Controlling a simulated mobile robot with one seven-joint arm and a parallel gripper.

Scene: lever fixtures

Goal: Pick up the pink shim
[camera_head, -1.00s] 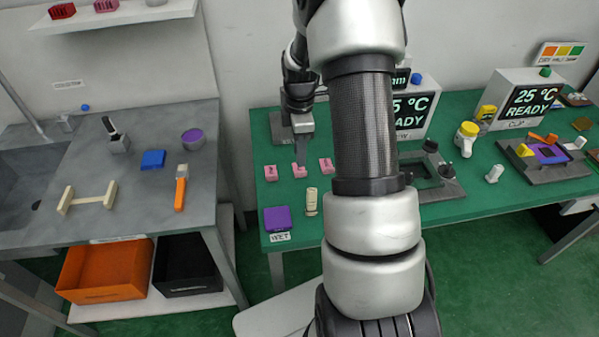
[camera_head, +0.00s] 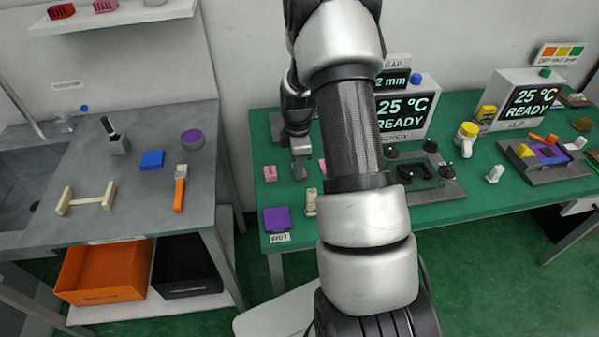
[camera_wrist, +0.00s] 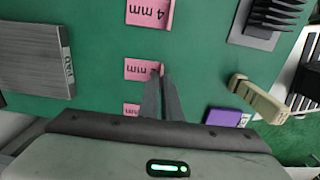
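Three pink shims lie in a row on the green bench. In the wrist view the middle pink shim (camera_wrist: 139,69) has a "mm" label, and its right end is at my fingertips. My gripper (camera_wrist: 161,71) has its two narrow fingers close together around or against that end; whether they are clamped I cannot tell. The "4 mm" pink shim (camera_wrist: 148,12) lies above, and another pink shim (camera_wrist: 131,109) is partly cut off below. In the head view my gripper (camera_head: 299,178) hides the middle shim; the left pink shim (camera_head: 270,173) is clear, the right one (camera_head: 322,167) mostly hidden.
A purple block (camera_head: 277,219) with a "WET" label and a cream fixture (camera_head: 310,202) stand near the front edge. A grey block (camera_wrist: 32,60) lies behind the row. A dark frame fixture (camera_head: 430,178) and the READY display (camera_head: 405,108) are to the right.

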